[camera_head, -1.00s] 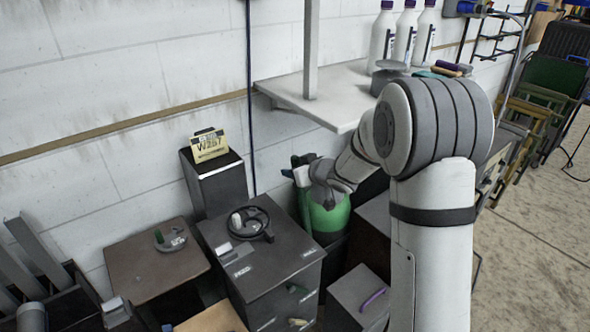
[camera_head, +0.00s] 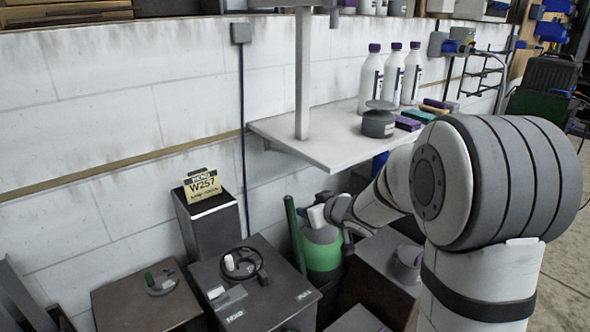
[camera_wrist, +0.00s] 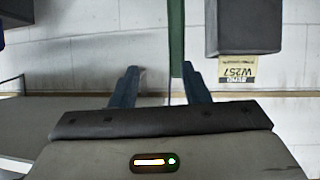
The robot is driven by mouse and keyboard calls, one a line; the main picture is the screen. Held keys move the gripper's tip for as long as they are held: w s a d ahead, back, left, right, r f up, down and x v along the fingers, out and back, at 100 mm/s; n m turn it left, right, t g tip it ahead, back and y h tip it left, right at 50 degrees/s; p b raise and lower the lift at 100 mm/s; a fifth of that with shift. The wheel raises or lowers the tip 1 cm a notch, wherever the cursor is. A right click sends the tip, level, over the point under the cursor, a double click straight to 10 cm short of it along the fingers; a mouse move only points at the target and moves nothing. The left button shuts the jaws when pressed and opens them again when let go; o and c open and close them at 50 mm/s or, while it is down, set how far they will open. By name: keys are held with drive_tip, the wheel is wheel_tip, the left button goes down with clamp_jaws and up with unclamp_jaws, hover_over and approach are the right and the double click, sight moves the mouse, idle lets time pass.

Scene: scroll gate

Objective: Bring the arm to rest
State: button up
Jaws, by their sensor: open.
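My gripper (camera_wrist: 160,68) is open in the wrist view, its two dark fingers apart with nothing between them. In the head view my white and grey arm (camera_head: 480,190) reaches from the lower right toward the middle. Its far end is beside or in front of a green container (camera_head: 322,256); the fingers are not clear there. Beyond the fingers the wrist view shows the pale wall and an upside-down yellow W257 card (camera_wrist: 237,69).
A wall shelf (camera_head: 340,140) holds several white bottles (camera_head: 393,75) and a grey round pot (camera_head: 379,122). Dark cabinets (camera_head: 262,290) stand below along the wall, with a black ring (camera_head: 242,264) on one. A dark pedestal (camera_head: 212,225) bears the card. Bare floor shows at right.

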drive_tip(key=s+d+r+m+g+h, duration=0.1)
drive_tip(key=s+d+r+m+h, duration=0.1)
drive_tip(key=s+d+h, duration=0.3)
drive_tip(key=s+d+r+m+g+h, duration=0.1)
drive_tip(key=s+d+r+m+h, duration=0.15)
drive_tip(key=s+d, duration=0.4)
drive_tip(key=s+a+f+m+g, duration=0.1)
drive_tip(key=s+g, duration=0.2)
drive_tip(key=s, duration=0.7)
drive_tip(key=s+a+f+m+g+y, duration=0.1)
drive_tip(key=s+a+g, duration=0.1)
drive_tip(key=s, duration=0.9)
drive_tip(key=shift+f+g, duration=0.4)
drive_tip(key=shift+g, duration=0.1)
drive_tip(key=shift+y, duration=0.25)
drive_tip(key=shift+c, duration=0.6)
